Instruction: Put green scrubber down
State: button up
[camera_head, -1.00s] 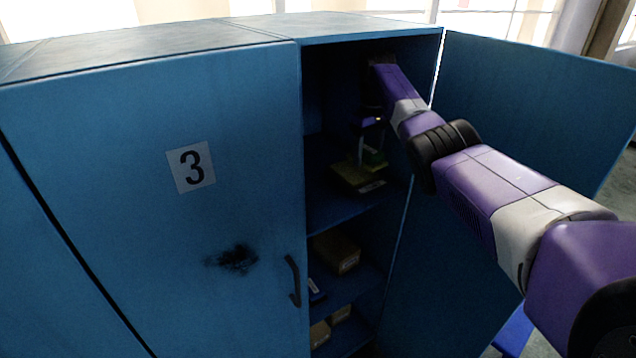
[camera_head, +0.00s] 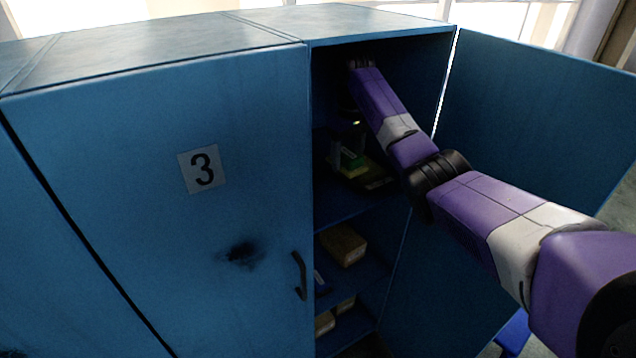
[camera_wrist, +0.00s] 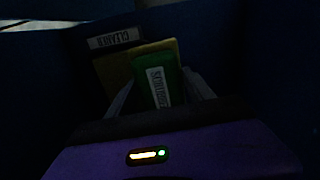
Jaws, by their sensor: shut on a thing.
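My gripper (camera_wrist: 159,98) is inside the open blue cabinet, above its upper visible shelf. It is shut on the green scrubber (camera_wrist: 164,75), a green block with a white label, held between the two fingers. The scrubber also shows as a small green shape in the head view (camera_head: 352,160). Behind it in the wrist view is a yellowish box with a dark front and a "CLEANER" label (camera_wrist: 114,38). In the head view this box (camera_head: 374,178) lies on the shelf. It is too dark to tell whether the scrubber touches the box or the shelf.
The cabinet's open door (camera_head: 545,120) stands to the right of my arm. A closed door marked 3 (camera_head: 120,180) is on the left. The cabinet interior is dark and narrow.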

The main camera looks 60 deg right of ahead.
jog(key=p, duration=0.2)
send_over(318, 197)
jog(key=shift+s+d+f+b, duration=0.1)
jog(key=shift+f+b, duration=0.45)
jog(key=shift+f, duration=0.35)
notch_tip(318, 197, down, 2)
jog(key=shift+p, duration=0.35)
jog(key=shift+f+p, duration=0.75)
jog(key=shift+p, duration=0.2)
jog(key=shift+f, duration=0.7)
jog(key=shift+f, duration=0.1)
jog(key=shift+f, duration=0.1)
jog(key=o, duration=1.4)
jog(key=shift+o, duration=0.2)
